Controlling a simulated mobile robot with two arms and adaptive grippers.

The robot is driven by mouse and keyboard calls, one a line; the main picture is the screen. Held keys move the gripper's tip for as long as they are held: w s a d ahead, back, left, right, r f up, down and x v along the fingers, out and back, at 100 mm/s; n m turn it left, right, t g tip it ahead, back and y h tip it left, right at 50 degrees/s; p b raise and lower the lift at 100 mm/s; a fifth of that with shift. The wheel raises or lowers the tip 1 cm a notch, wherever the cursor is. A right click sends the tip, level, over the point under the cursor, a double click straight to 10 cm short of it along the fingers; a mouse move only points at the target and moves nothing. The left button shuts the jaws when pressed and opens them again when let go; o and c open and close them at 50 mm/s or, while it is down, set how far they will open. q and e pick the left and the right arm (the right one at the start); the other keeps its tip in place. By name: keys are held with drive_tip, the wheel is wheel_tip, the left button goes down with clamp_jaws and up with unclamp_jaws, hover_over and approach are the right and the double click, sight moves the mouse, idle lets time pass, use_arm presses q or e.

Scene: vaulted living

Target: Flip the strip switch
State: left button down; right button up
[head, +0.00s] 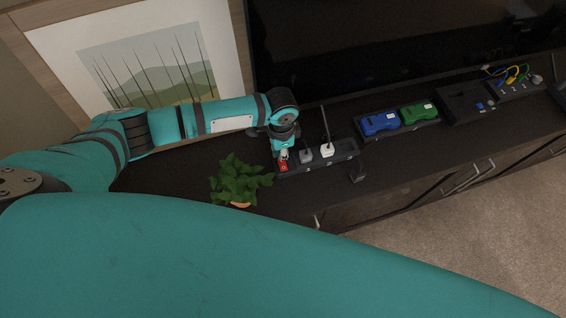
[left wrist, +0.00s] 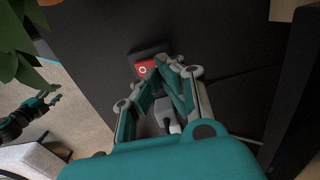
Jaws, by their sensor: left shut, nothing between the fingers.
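The dark power strip (head: 345,153) lies on the black cabinet top, with a red rocker switch (head: 283,167) at its left end. The red switch also shows in the left wrist view (left wrist: 146,70), with a pale round mark on it. My left gripper (head: 282,154) points down over the switch end, shut and empty. In the left wrist view its fingertips (left wrist: 172,61) meet just right of the red switch; I cannot tell whether they touch it. My right gripper (left wrist: 55,94) shows small at the left of the left wrist view, open, away from the strip.
A grey plug (head: 306,157) and a white plug (head: 327,150) sit in the strip. A leafy potted plant (head: 240,182) stands close to its left. Blue (head: 380,123) and green (head: 418,113) devices lie to the right. A dark screen (head: 400,40) stands behind.

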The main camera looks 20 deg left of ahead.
use_arm(q)
drive_tip(key=shift+f+b, duration=0.65)
drive_tip(key=shift+f, duration=0.55)
idle(0.5)
wheel_tip(320, 180, up, 7)
drive_tip(key=p, duration=0.8)
drive_tip(key=shift+r, duration=0.15)
idle(0.4)
